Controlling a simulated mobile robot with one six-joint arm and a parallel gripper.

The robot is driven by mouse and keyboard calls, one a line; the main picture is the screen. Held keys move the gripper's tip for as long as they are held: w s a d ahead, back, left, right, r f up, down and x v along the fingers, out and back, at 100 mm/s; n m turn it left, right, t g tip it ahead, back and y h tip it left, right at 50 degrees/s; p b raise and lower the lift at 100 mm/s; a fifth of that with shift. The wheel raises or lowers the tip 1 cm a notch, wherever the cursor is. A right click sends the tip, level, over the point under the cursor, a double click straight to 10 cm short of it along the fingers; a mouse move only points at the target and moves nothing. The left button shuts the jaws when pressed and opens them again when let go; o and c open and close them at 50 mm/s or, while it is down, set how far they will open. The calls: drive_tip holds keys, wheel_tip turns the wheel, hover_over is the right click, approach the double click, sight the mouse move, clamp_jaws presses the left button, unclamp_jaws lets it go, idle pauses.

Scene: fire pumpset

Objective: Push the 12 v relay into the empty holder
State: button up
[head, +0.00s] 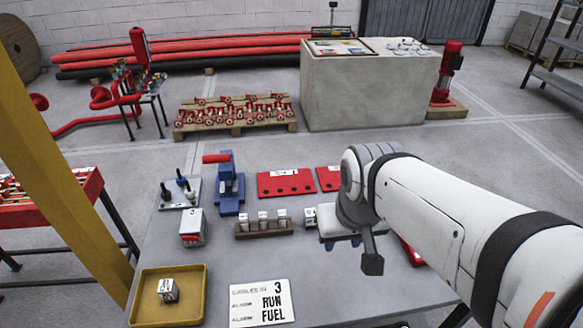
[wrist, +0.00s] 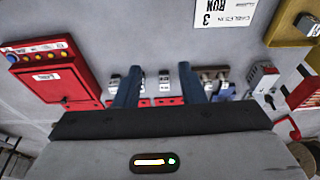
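My gripper (head: 342,242) is above the right part of the grey table. In the wrist view its two blue fingers (wrist: 159,88) are apart with nothing held between them. A small white-and-dark block with a label (head: 168,290) lies in the yellow tray (head: 139,300); its voltage cannot be read. One such block (head: 310,217) shows left of my gripper in the head view. I cannot tell which is the relay or the empty holder.
A brown rack (head: 264,233) with white-topped pieces, a white box (head: 192,228), a blue press (head: 229,190) and red plates (head: 285,183) stand on the table. A card (head: 262,302) lies at the front. A red control box (wrist: 50,72) is left in the wrist view.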

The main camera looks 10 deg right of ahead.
drive_tip(key=shift+o, duration=1.4)
drive_tip(key=shift+w+d, duration=0.1)
drive_tip(key=shift+w, duration=0.2)
drive_tip(key=shift+o, duration=0.8)
drive_tip(key=w+f+b, duration=0.1)
drive_tip(key=w+f, duration=0.1)
drive_tip(key=w, duration=0.4)
drive_tip(key=w+f+g+b, duration=0.1)
drive_tip(key=w+f, duration=0.1)
drive_tip(key=w, duration=0.5)
drive_tip(key=shift+w+f+g+b, duration=0.25)
drive_tip(key=shift+f+g+b, duration=0.05)
drive_tip(key=shift+f+b, duration=0.05)
drive_tip(key=g+b, duration=0.1)
drive_tip(key=b, duration=0.1)
hover_over(311, 212)
wheel_tip(311, 212, down, 10)
drive_tip(key=shift+f, duration=0.1)
drive_tip(key=shift+w+f, duration=0.1)
drive_tip(key=shift+f, duration=0.25)
drive_tip(key=shift+f+p, duration=0.35)
drive_tip(key=shift+f, duration=3.35)
